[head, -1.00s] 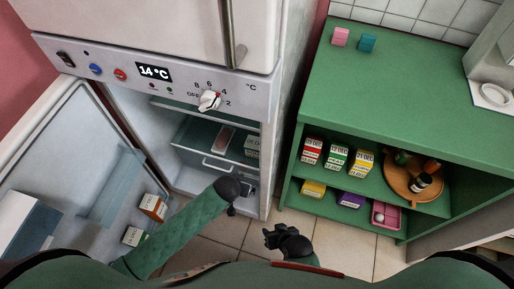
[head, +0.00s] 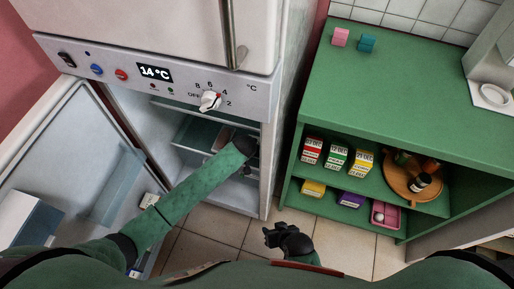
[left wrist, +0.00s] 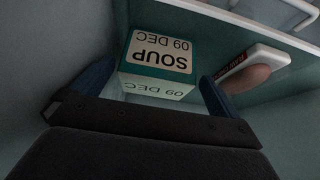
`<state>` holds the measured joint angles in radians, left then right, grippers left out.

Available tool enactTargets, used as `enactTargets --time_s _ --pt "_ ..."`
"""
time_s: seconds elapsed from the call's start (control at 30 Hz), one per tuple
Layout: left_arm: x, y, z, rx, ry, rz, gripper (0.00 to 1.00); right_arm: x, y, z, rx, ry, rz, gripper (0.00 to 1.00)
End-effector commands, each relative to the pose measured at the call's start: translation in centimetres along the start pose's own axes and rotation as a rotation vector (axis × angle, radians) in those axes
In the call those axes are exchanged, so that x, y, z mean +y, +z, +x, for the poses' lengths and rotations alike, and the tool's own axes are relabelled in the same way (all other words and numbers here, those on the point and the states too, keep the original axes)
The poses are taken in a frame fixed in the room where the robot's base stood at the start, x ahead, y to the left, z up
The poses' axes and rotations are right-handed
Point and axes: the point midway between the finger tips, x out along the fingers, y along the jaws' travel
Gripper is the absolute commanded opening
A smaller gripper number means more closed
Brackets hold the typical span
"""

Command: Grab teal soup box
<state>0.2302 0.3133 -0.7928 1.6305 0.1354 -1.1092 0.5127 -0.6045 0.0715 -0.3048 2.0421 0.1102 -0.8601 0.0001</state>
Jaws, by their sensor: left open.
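The teal soup box (left wrist: 158,58), marked SOUP and 09 DEC with a white band, shows upside down in the left wrist view. It stands inside the fridge. My left gripper (left wrist: 152,88) is open, with one finger on each side of the box; I cannot tell whether they touch it. In the head view my left arm reaches into the fridge, and its hand (head: 245,147) mostly hides the box. My right gripper (head: 284,238) is low over the floor, apart from everything; its jaw opening is unclear.
A package (left wrist: 252,72) with a brown oval lies beside the box in the fridge. The open fridge door (head: 70,175) is at left. A green shelf (head: 400,105) at right holds several dated boxes and a round tray (head: 397,180). Pink and teal blocks stand on top.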

Motion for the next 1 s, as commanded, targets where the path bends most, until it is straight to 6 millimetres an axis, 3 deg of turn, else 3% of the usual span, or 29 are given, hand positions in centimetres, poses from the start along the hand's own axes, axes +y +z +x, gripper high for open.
enactTargets --time_s 0.3,0.5,0.7,0.97,1.0 --pt "0.1 -1.9 1.0 0.001 0.001 0.001 1.00 0.0 -0.1 -0.1 0.000 0.001 0.000 0.36" --pt "0.0 -1.8 4.0 -0.001 -0.001 0.000 1.00 0.1 -0.1 0.1 0.007 0.001 0.000 0.36" --pt "0.1 -1.8 5.9 -0.001 0.001 0.001 1.00 0.2 0.0 0.5 0.017 0.002 0.000 0.36" --pt "0.1 -1.8 6.0 -0.001 0.001 0.001 1.00 0.3 0.1 0.7 0.015 0.003 0.000 0.36" --pt "0.1 -1.8 6.0 -0.001 0.001 0.001 0.94 0.3 0.1 0.7 0.014 0.003 0.000 0.36"
